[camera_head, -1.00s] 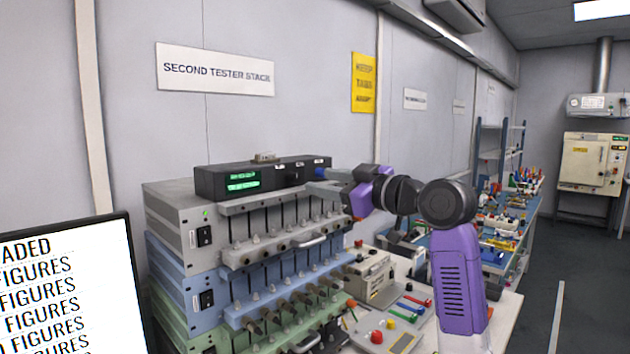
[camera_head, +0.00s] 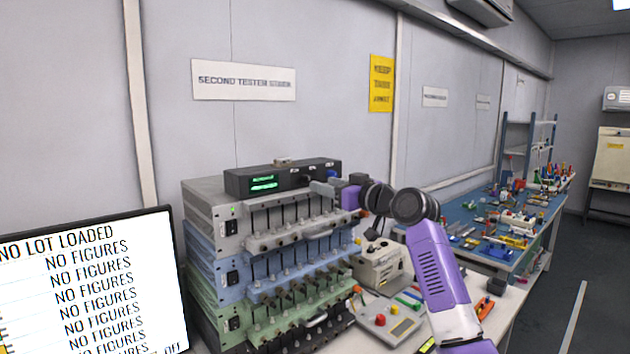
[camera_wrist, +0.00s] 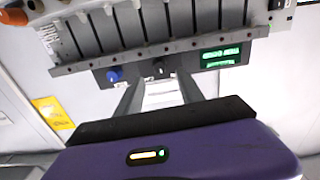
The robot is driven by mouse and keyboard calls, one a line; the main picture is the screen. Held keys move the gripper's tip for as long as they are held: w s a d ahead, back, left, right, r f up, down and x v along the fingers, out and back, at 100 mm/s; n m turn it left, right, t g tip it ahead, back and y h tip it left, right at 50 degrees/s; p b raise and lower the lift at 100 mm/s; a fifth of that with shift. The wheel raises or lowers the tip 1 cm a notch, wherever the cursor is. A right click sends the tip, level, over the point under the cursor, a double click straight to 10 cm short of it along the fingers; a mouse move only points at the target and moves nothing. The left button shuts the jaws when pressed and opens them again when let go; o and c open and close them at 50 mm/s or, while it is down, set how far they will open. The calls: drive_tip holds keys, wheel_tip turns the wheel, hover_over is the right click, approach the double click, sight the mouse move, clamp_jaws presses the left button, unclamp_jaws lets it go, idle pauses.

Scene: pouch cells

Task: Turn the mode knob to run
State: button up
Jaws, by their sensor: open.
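A black control box (camera_head: 300,176) with a lit green display (camera_head: 264,183) sits on top of the tester stack. In the wrist view, upside down, its panel carries a blue knob (camera_wrist: 115,75) and a black knob (camera_wrist: 160,68). I cannot read which is the mode knob or where it points. My gripper (camera_wrist: 160,78) is open, its two grey fingers reaching toward the panel on either side of the black knob. I cannot tell whether they touch it. In the head view my gripper (camera_head: 322,187) is at the right part of the box's front, partly hiding the knobs.
Grey, blue and green tester units (camera_head: 203,212) are stacked below, with rows of clips and handles jutting out. A monitor (camera_head: 95,285) stands at the front left. A beige device (camera_head: 378,265) and a panel with red and yellow buttons (camera_head: 388,320) are at lower right.

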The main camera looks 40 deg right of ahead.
sight(309, 180)
drive_tip(key=shift+w+a+p, duration=0.1)
drive_tip(key=shift+w+p, duration=0.5)
drive_tip(key=shift+w, duration=2.25)
clamp_jaws()
